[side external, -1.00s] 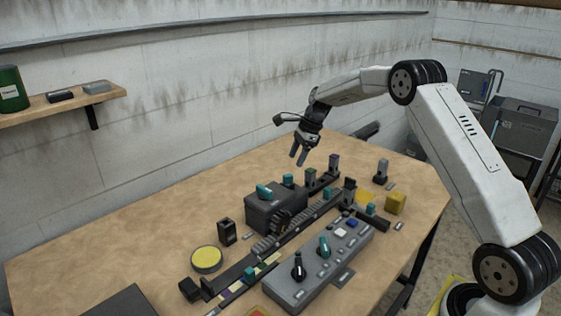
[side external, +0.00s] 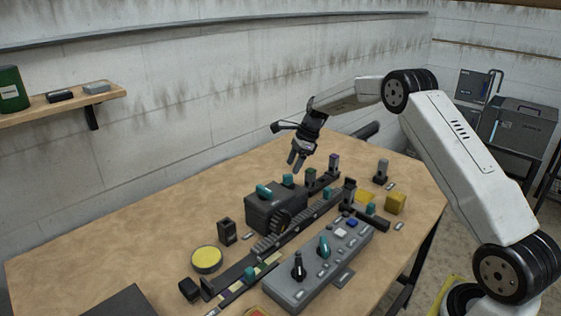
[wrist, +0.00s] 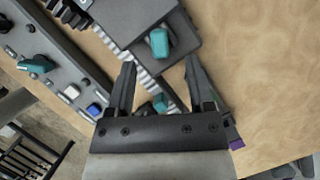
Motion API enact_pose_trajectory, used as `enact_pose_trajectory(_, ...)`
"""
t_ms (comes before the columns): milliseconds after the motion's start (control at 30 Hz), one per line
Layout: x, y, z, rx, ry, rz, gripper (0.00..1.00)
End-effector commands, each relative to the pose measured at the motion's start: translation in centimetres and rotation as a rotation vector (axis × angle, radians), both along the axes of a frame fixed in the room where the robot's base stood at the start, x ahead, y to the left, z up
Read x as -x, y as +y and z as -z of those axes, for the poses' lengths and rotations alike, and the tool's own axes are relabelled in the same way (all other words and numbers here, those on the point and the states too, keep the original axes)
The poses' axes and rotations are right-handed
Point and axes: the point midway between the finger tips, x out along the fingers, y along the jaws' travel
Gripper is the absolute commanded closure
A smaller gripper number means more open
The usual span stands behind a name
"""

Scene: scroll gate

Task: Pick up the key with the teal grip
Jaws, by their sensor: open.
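Several teal-topped parts are in view, and I cannot tell for certain which is the key's grip. One teal grip (side external: 264,190) lies on top of the dark box (side external: 262,216); a teal grip on a dark box also shows in the wrist view (wrist: 159,42), just beyond the fingertips. A smaller teal block (side external: 288,180) is behind the box. Another teal piece (wrist: 160,103) shows between my fingers in the wrist view. My gripper (side external: 296,164) is open and empty, in the air above the back of the table; it also shows in the wrist view (wrist: 159,68).
A grey control panel (side external: 285,289) with a teal knob (side external: 324,246) and a black knob (side external: 298,266) stands in front of a toothed rail (side external: 303,224). The table's back left is clear.

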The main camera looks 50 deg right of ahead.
Motion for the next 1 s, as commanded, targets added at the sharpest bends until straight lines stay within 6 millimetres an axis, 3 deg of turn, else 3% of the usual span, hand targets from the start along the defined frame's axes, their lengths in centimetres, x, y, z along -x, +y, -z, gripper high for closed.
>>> enact_pose_trajectory(433,-0.7,1.4,4.3,0.0,0.001,0.0,0.32)
enact_pose_trajectory(1000,-0.8,1.5,4.5,0.001,0.0,0.0,0.32)
